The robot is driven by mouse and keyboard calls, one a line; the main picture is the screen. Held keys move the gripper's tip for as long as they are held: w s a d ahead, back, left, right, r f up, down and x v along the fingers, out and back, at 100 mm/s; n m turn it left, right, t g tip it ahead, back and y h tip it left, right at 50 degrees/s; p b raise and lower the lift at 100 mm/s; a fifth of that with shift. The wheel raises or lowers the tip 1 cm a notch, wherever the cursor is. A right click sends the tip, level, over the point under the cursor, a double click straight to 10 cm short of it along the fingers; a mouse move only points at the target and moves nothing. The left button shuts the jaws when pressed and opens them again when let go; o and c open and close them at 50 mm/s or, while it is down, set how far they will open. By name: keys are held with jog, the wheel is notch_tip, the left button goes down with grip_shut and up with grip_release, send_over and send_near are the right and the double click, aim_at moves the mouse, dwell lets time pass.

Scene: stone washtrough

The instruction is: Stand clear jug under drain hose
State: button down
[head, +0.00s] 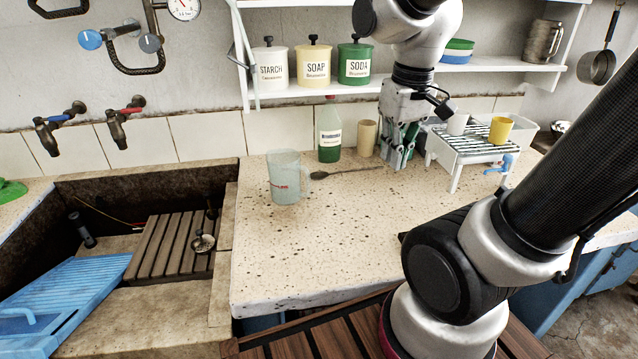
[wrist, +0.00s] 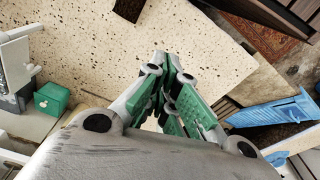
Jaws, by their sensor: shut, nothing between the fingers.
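The clear jug (head: 284,180), with a handle on its right and small red print, stands upright on the speckled stone counter near the trough. My gripper (head: 397,160) is to its right, over the back of the counter beside the draining rack, apart from the jug. Its green-padded fingers (wrist: 174,75) are shut and empty in the wrist view. I cannot make out the jug in the wrist view. I cannot surely identify a drain hose; a short dark tube (head: 82,230) lies in the trough, and a blue spout (head: 500,165) sticks out at the rack.
The rack (head: 455,165) carries a yellow cup (head: 501,130) and a white one. The front counter is clear. The trough holds a slatted board (head: 170,248) and blue washboard (head: 65,300).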

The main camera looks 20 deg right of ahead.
aim_at(296, 180)
jog(key=w+a+f+n+g, duration=0.1)
jog(key=w+a+f+n, duration=0.1)
jog(key=w+f+n, duration=0.35)
jog(key=w+a+f+n, duration=0.25)
jog(key=w+f, duration=0.35)
jog(key=w, duration=0.5)
jog(key=shift+m, duration=0.5)
jog(key=f, duration=0.9)
jog(key=shift+a+f, duration=0.2)
jog(key=shift+f, duration=0.05)
jog(key=shift+w+a+r, duration=0.2)
jog(key=shift+w+a, duration=0.75)
jog(key=shift+w, duration=0.2)
jog(key=shift+w+a, duration=0.35)
jog(key=shift+w, duration=0.15)
jog(key=w+a, duration=0.4)
jog(key=w, duration=0.1)
jog(key=shift+w+a, duration=0.35)
jog(key=shift+a, duration=0.05)
jog(key=shift+r, duration=0.1)
